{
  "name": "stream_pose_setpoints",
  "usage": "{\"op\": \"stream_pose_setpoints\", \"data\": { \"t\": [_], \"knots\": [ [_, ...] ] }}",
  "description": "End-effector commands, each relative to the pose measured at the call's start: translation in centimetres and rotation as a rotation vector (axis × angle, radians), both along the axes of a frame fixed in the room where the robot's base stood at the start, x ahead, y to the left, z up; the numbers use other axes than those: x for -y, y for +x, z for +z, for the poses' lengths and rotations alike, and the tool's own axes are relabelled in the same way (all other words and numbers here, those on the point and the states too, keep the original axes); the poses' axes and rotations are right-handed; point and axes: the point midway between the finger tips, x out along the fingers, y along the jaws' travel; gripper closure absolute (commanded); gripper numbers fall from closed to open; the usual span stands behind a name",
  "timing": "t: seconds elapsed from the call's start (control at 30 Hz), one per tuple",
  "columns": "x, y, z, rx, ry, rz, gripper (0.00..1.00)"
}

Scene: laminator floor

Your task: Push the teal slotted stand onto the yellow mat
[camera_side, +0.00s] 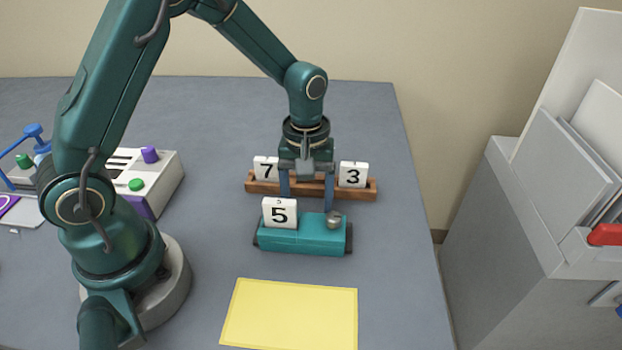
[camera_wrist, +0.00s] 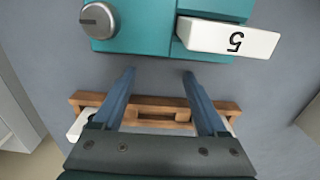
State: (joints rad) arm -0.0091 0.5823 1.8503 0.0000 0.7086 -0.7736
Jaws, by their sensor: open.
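The teal slotted stand (camera_side: 310,238) sits on the grey table, with a white tile marked 5 (camera_side: 280,212) upright at its left and a grey knob (camera_side: 334,218) at its right. The stand also shows at the top of the wrist view (camera_wrist: 150,38). The yellow mat (camera_side: 290,314) lies bare on the table, nearer the camera than the stand, with a gap between them. My gripper (camera_side: 307,204) is open and empty, pointing down behind the stand, between it and the wooden rack. In the wrist view its fingertips (camera_wrist: 158,74) stop short of the stand.
A wooden rack (camera_side: 310,190) holding tiles 7 (camera_side: 265,169) and 3 (camera_side: 353,175) stands close behind my gripper. A white device with knobs (camera_side: 155,175) is at the left. A grey cabinet (camera_side: 530,215) stands past the table's right edge. Table between stand and mat is clear.

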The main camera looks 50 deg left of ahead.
Motion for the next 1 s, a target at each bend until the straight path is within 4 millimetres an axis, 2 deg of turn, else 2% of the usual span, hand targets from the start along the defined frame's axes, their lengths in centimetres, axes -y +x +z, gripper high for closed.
{"op": "stream_pose_setpoints", "data": {
  "t": [0.27,1.0],
  "knots": [
    [0.0,0.0,-0.7,-0.001,0.0,0.0,0.25],
    [0.0,0.0,0.5,0.0,0.0,0.0,0.25]
  ]
}}
